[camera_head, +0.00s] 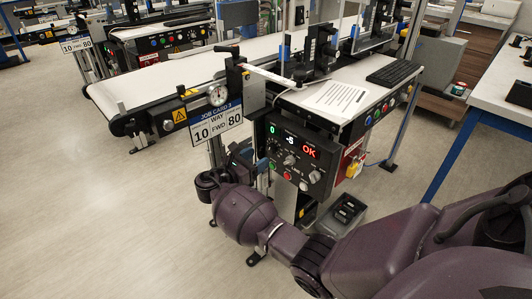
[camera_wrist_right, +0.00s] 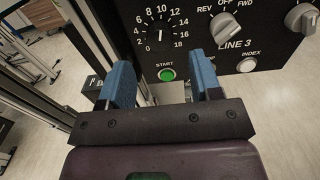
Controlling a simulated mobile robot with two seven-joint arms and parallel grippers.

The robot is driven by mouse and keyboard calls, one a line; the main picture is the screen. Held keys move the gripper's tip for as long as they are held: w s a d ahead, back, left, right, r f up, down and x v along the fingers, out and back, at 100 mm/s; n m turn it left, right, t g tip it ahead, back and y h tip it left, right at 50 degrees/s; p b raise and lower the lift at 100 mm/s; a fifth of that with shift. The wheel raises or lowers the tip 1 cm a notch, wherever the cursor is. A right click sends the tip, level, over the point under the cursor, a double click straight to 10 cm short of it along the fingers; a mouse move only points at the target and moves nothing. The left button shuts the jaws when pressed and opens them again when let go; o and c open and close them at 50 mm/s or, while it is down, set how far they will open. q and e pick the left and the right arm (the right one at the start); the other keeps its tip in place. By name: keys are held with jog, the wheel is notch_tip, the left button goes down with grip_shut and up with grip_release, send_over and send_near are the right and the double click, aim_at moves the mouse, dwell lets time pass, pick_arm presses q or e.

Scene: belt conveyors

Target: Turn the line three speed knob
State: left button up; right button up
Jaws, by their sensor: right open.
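The black line three control panel (camera_head: 300,145) stands at the end of the belt, and its displays read 0, -5 and OK. In the right wrist view, the panel (camera_wrist_right: 205,45) shows a dial (camera_wrist_right: 160,36) numbered 0 to 18, with a small pale pointer mark at its centre. A grey REV/OFF/FWD selector knob (camera_wrist_right: 224,27) is to its right, and another grey knob (camera_wrist_right: 302,17) is partly cut off. My right gripper (camera_wrist_right: 163,82) is open and empty, its blue fingers either side of the green START button (camera_wrist_right: 167,74), below the dial. Contact cannot be told. My left gripper is not in view.
A paper sheet (camera_head: 335,98) and keyboard (camera_head: 394,73) lie on the line's top. A white table (camera_head: 505,90) stands right. Floor at the left (camera_head: 80,210) is clear.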

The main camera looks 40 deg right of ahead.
aim_at(269, 151)
jog(key=d, duration=0.4)
jog(key=shift+w+d+f, duration=0.15)
jog(key=shift+w, duration=0.05)
pick_arm(q)
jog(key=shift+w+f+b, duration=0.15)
jog(key=shift+b, duration=0.15)
pick_arm(e)
jog(key=shift+d, duration=0.35)
jog(key=shift+c, duration=0.3)
